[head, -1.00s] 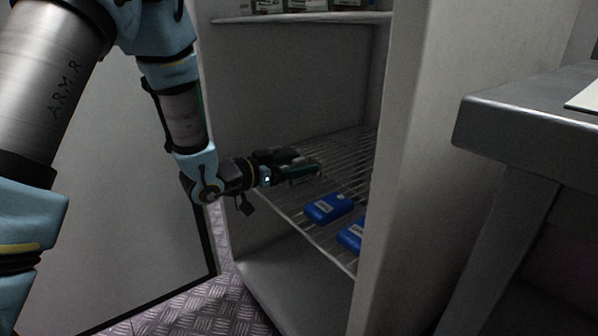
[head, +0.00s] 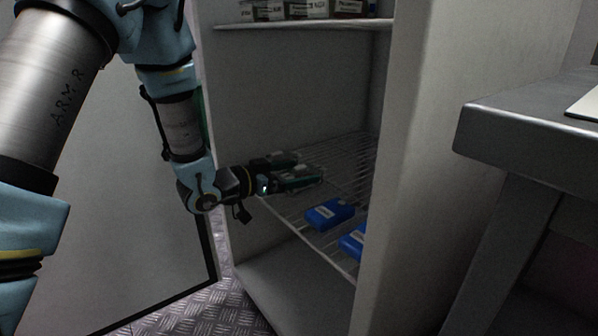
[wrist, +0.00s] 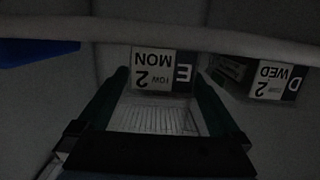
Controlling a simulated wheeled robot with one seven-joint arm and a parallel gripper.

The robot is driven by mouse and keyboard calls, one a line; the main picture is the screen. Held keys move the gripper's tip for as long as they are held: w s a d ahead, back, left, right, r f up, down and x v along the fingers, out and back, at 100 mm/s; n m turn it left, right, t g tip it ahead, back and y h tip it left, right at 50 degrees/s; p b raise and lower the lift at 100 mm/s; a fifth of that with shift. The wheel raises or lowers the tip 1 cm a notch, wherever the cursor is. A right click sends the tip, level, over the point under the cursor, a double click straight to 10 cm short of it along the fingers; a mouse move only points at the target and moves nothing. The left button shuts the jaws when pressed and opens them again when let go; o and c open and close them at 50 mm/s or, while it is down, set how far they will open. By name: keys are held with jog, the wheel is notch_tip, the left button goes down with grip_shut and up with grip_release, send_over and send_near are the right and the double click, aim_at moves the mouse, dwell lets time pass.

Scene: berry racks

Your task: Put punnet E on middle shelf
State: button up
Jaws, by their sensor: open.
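Punnet E (wrist: 155,73) shows in the wrist view with its label upside down, reading MON, 2 and E. My gripper (wrist: 160,82) is open, with one green finger on each side of punnet E. I cannot tell whether the fingers touch it. In the head view my gripper (head: 308,172) is low in the cabinet, by the wire shelf (head: 345,160); punnet E cannot be made out clearly there. The upper shelf (head: 300,24) holds several labelled punnets.
Punnet D (wrist: 270,82) is to the right of punnet E in the wrist view. Two blue packs (head: 330,213) (head: 352,243) lie on the wire shelf. The cabinet's side wall (head: 400,170) and a grey table (head: 530,125) stand at the right.

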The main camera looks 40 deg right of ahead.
jog(key=a+r+p, duration=0.1)
jog(key=a+p, duration=0.1)
jog(key=a, duration=0.9)
jog(key=shift+w+r, duration=0.3)
jog(key=shift+r, duration=0.1)
